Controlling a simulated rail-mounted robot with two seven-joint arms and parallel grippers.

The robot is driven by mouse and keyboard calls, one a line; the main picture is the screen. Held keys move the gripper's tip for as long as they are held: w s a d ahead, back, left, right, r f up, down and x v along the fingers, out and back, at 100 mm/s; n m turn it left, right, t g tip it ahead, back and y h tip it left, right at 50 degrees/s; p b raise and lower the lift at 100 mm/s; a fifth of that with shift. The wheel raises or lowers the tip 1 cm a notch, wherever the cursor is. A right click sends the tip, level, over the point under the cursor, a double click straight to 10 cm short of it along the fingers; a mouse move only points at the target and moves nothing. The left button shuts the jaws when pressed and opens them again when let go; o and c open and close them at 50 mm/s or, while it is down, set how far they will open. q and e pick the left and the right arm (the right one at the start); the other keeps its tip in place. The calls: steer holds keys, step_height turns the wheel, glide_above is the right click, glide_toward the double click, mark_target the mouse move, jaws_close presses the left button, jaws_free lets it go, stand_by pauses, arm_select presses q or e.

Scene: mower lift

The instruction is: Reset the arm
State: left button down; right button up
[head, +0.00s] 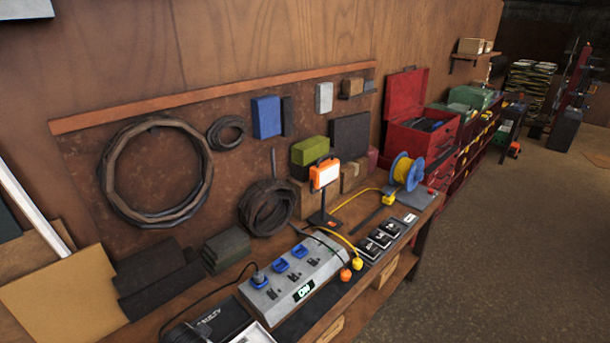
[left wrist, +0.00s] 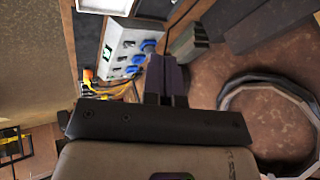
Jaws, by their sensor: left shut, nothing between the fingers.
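My left gripper (left wrist: 166,62) shows in the left wrist view only. Its dark fingers are together with nothing between them. Beyond the fingertips is the grey charger box (left wrist: 122,45) with blue sockets, which also stands on the workbench in the head view (head: 290,280). I cannot tell how far the fingers are from it. Neither arm shows in the head view, and my right gripper is in neither view.
On the bench are a work light (head: 324,175), a yellow cable reel (head: 405,172), a red toolbox (head: 420,120), black batteries (head: 380,238) and coiled hoses (head: 268,208). A large hose ring (head: 110,185) hangs on the wall. The floor (head: 500,240) at right is clear.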

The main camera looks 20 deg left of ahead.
arm_select(q)
steer(key=s+d+r+t+h+p, duration=0.1)
steer(key=s+d+r, duration=0.2)
steer(key=s+d, duration=0.4)
steer(key=s+d+r+t+h+p, duration=0.1)
steer(key=s+d+r, duration=0.2)
steer(key=s+d, duration=0.35)
steer(key=s+d+f+g, duration=0.1)
steer(key=s+f, duration=0.1)
steer(key=s, duration=0.5)
steer(key=s+d+f+g+h+p, duration=0.1)
steer(key=s+d+f+g, duration=0.1)
steer(key=s, duration=0.5)
steer(key=shift+s+f+n+g+h, duration=0.15)
steer(key=shift+f+n+g+h, duration=0.15)
steer(key=shift+f, duration=0.55)
steer(key=shift+a, duration=0.1)
